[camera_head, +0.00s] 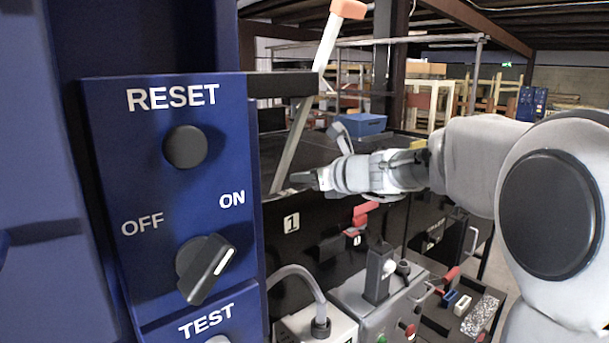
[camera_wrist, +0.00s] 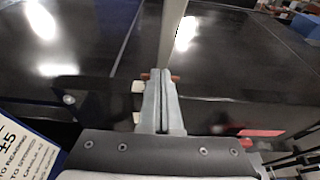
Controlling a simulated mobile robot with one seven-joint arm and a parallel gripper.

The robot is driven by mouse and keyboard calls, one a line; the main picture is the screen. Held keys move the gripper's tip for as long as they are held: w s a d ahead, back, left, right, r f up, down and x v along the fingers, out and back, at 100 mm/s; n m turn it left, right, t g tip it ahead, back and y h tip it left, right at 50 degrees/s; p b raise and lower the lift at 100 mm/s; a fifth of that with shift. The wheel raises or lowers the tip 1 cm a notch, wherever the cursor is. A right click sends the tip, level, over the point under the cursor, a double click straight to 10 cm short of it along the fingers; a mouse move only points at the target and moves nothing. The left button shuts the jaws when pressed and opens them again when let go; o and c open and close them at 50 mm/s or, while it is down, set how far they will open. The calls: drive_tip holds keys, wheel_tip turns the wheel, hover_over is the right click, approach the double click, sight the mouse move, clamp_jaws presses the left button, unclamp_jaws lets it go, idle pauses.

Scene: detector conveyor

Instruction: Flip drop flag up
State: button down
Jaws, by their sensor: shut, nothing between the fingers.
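A long pale arm with an orange tip (camera_head: 347,9), which looks like the drop flag, stands raised and tilted right in the head view. Its lower strip (camera_head: 292,150) runs down to the dark machine's top near my gripper (camera_head: 302,180). In the wrist view the strip (camera_wrist: 172,32) rises just beyond the fingertips of my gripper (camera_wrist: 160,75). The fingers are together with nothing between them. A small orange-brown piece shows behind the tips. I cannot tell whether the fingers touch the strip. The strip's foot is partly hidden.
A blue panel (camera_head: 105,200) with RESET button and OFF/ON knob (camera_head: 205,268) fills the left. The black conveyor (camera_head: 330,235) carries a "1" label and a red part (camera_head: 365,213). A grey control box (camera_head: 360,300) stands below. A blue bin (camera_head: 362,125) is behind.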

sight(281, 177)
drive_tip(key=shift+x, duration=2.05)
drive_tip(key=shift+w, duration=0.1)
